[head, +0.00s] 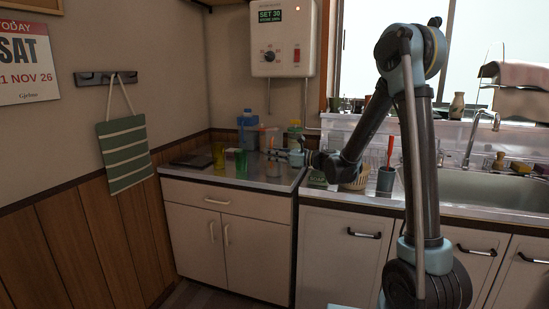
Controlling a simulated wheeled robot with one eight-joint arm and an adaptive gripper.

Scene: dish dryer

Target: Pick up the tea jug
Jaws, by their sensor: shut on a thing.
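My gripper (272,153) reaches left over the counter at the back, low above its top. It is shut on what looks like the tea jug (268,137), a pale container with an orange-pink top. The fingers and wrist hide its lower part, and it is small in the head view. I cannot tell whether its base touches the counter.
A blue jug (247,130) stands just left, and a yellow-topped bottle (295,129) just right. Green (241,162) and yellow (218,155) cups stand nearer the front. A dark flat item (192,160) lies at left. A basket (356,178) and dark cup (386,181) stand by the sink.

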